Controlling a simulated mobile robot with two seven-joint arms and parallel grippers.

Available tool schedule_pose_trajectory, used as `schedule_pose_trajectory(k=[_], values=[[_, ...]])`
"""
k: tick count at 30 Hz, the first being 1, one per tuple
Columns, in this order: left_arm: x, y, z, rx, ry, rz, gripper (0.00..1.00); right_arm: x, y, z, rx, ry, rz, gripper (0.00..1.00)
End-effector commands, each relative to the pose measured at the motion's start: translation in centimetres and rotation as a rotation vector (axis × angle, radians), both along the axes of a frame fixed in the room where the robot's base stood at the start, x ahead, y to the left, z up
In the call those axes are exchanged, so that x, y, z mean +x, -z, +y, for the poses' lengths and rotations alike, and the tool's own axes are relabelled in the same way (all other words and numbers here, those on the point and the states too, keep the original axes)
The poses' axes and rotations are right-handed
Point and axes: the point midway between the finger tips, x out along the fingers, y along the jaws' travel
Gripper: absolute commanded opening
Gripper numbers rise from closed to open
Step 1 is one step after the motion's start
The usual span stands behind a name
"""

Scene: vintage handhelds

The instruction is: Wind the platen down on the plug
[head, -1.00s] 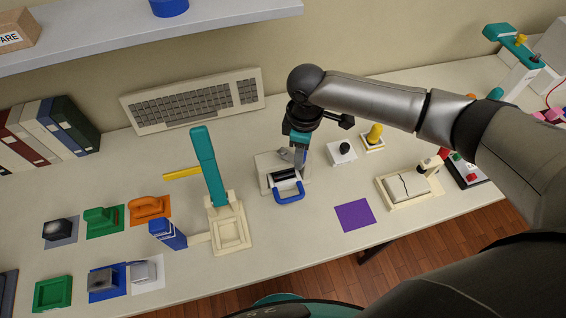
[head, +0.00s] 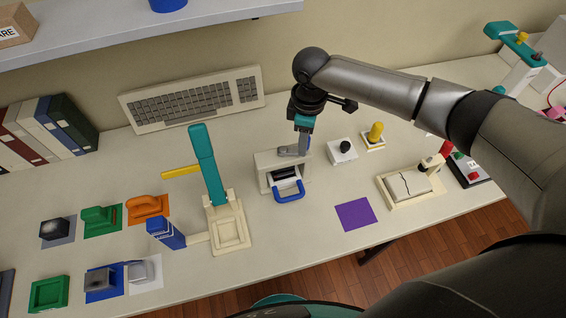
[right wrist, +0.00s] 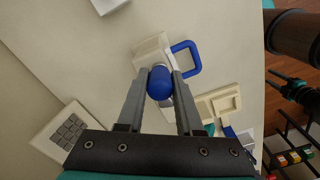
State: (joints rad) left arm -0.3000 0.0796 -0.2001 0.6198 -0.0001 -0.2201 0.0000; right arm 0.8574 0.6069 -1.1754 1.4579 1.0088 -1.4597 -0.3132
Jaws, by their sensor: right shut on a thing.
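The small cream press (head: 264,171) stands mid-table, with a blue loop handle (head: 289,196) at its front. A grey crank arm (head: 290,153) lies across its top, with a blue knob (head: 308,144) at its end. My right gripper (head: 304,147) comes down from above and is shut on this knob. In the right wrist view the blue knob (right wrist: 160,83) sits between the two fingers (right wrist: 160,88), with the blue loop handle (right wrist: 187,59) beyond. A dark part shows inside the press; I cannot tell the plug or platen apart there. My left gripper is out of view.
Left of the press stands a taller cream press with a teal lever (head: 207,165) and a yellow bar (head: 181,172). A white block with a black knob (head: 342,152) and a yellow peg (head: 375,132) stand to the right. A purple square (head: 356,214) lies clear in front.

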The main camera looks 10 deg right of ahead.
Motion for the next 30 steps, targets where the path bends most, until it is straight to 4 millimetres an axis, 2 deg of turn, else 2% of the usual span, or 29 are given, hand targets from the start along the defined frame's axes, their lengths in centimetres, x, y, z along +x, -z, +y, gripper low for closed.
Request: schedule_pose_trajectory(k=[6,17,24,30], values=[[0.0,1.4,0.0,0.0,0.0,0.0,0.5,2.1,0.2,0.3,0.007,-0.003,-0.002,0.0],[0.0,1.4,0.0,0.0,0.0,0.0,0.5,2.3,0.0,0.4,0.008,-0.005,-0.001,0.0],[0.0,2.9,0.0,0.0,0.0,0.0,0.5,4.1,0.2,1.6,0.01,-0.005,-0.003,0.0],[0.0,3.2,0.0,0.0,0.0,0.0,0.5,4.7,0.1,2.1,0.009,-0.007,0.002,0.0]])
